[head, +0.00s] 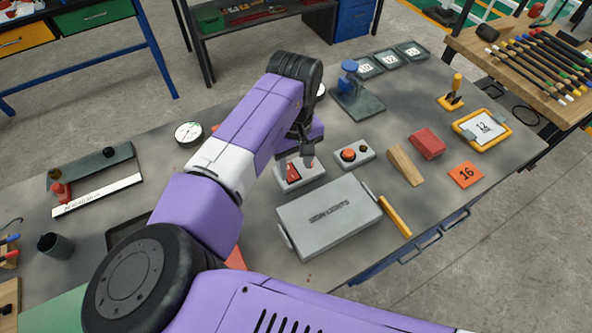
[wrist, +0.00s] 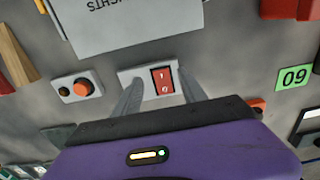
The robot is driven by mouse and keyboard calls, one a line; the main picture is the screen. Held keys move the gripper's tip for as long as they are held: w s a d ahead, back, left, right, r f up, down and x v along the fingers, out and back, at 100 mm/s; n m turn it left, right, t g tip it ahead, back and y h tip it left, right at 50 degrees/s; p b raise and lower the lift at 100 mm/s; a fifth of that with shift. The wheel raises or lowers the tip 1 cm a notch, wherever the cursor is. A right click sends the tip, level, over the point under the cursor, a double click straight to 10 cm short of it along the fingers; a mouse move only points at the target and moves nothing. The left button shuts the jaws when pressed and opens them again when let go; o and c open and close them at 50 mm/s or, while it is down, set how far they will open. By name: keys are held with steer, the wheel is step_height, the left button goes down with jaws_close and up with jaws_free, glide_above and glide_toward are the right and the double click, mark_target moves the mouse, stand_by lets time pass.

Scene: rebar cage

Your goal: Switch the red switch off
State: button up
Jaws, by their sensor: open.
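The red switch (head: 293,172) is a rocker set in a light grey box on the grey table. In the wrist view the red switch (wrist: 163,80) shows a white line mark at its upper end and a round mark at its lower end. I cannot tell which end is pressed in. My gripper (head: 308,157) is above the switch box, close over it. In the wrist view my gripper (wrist: 162,77) is open, with one finger on each side of the rocker and nothing between them. I cannot tell whether the fingers touch the box.
A grey box with an orange-red button (head: 348,154) stands right of the switch. A large grey lettered case (head: 330,215) lies just in front. A wooden wedge (head: 405,165) and a red block (head: 428,143) are farther right. A round dial (head: 188,132) stands left.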

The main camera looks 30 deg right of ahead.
mark_target(295, 181)
steer(key=shift+f, duration=2)
